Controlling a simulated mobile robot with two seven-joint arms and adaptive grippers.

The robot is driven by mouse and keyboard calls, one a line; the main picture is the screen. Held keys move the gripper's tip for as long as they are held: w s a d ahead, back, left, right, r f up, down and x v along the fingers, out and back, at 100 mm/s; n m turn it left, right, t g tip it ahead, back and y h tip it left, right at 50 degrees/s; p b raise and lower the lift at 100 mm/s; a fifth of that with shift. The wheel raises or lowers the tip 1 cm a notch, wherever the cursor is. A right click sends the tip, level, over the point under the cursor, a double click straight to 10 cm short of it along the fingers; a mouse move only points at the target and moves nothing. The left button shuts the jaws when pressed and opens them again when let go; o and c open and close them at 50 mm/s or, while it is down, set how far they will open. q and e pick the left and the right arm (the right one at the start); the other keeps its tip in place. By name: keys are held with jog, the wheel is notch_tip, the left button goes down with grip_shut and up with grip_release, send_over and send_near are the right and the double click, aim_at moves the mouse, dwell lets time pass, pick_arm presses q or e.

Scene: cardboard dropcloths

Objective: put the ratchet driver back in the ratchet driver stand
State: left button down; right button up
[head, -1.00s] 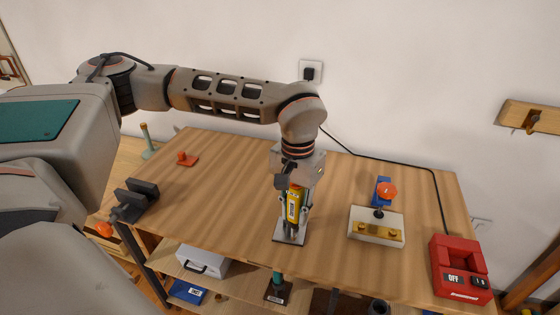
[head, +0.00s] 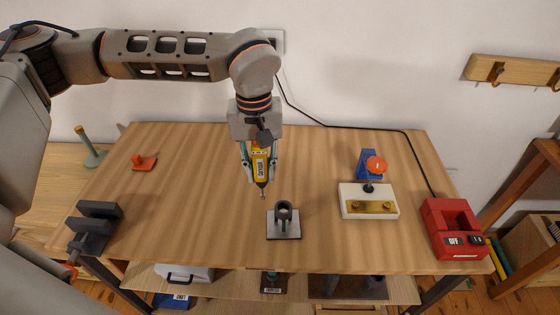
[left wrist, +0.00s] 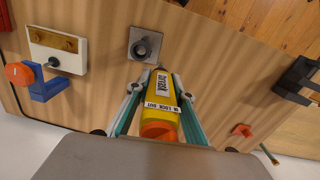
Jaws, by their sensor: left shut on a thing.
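The ratchet driver (head: 260,167) is yellow with an orange end and a thin metal tip pointing down. My left gripper (head: 260,172) is shut around its body and holds it above the table. In the left wrist view the driver (left wrist: 161,98) lies between the two fingers (left wrist: 157,105). The ratchet driver stand (head: 284,222) is a dark upright ring on a square grey plate, in front of and right of the driver tip. The ring looks empty, and the tip is apart from it. The stand also shows in the left wrist view (left wrist: 145,45). My right gripper is not in view.
Right of the stand are a white block with brass parts (head: 369,202), a blue holder with an orange knob (head: 370,165) and a red charger (head: 453,229). A dark vise-like block (head: 93,228) and a small red piece (head: 143,162) are at left.

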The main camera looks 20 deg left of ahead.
pick_arm(q)
jog(key=d+r+n, duration=0.1)
jog(key=d+n, duration=0.2)
jog(key=d+r+n, duration=0.1)
jog(key=d+n, duration=0.1)
jog(key=shift+w+d+r, duration=0.15)
jog(key=shift+w+r, duration=0.15)
jog(key=shift+w, duration=0.05)
notch_tip(320, 180, down, 2)
jog(key=shift+f+b, duration=0.2)
jog(key=shift+b, duration=0.45)
jog(key=shift+f, duration=0.3)
dwell(0.3)
jog(key=shift+f, duration=0.15)
dwell(0.7)
